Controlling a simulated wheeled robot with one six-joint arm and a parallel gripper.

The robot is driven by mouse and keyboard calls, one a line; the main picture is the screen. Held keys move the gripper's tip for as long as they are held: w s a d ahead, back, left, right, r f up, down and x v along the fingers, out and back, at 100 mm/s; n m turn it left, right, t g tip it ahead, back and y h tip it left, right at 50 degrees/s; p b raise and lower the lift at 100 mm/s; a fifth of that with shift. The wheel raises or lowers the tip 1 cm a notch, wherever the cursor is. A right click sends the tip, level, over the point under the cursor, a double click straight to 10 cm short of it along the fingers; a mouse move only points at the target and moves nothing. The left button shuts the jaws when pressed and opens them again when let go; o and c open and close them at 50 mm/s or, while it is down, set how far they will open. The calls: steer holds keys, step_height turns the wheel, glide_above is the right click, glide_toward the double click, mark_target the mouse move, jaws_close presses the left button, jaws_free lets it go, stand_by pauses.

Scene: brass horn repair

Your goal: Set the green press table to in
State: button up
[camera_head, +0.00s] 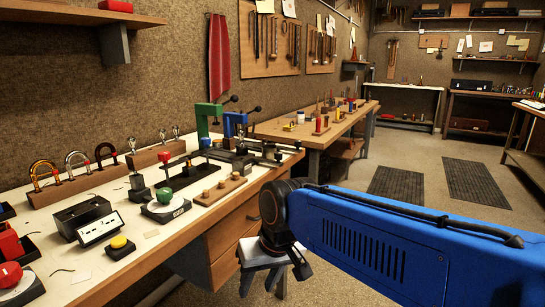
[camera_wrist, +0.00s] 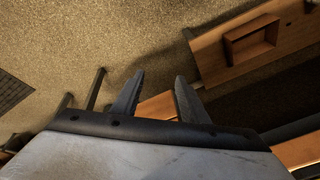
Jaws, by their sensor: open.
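The green press (camera_head: 214,118) stands at the far end of the long white-topped bench, beside a blue press (camera_head: 234,122). Its frame is green and it has a dark lever with a round knob. Dark parts lie around its foot; I cannot tell its table apart from them or read its position. My gripper (camera_head: 272,283) is open and empty, pointing down in front of the bench's drawer side, well away from the press. In the wrist view my gripper's fingers (camera_wrist: 157,85) are apart with nothing between them; the press does not show there.
A second wooden bench (camera_head: 290,128) stands beyond. Open floor (camera_head: 440,163) with dark mats lies to the right.

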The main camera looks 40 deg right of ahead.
mark_target(279, 159)
steer(key=w+d+r+m+t+y, duration=0.3)
steer(key=w+d+r+m+y, duration=0.55)
steer(key=w+d+m, duration=0.65)
steer(key=s+d+r+m+t, duration=0.1)
steer(key=d+r+m+t, duration=0.25)
steer(key=d, duration=0.45)
steer(key=d+r+m+t, duration=0.2)
steer(key=d+m, duration=0.2)
steer(key=d, duration=0.3)
steer(key=s+d+r+m+t, duration=0.1)
steer(key=d+r+m+t, duration=0.25)
steer(key=d, duration=0.45)
steer(key=x, duration=1.1)
steer(key=f+x, duration=0.1)
steer(key=x, duration=0.5)
steer(key=shift+s+a, duration=0.1)
steer(key=shift+a, duration=0.35)
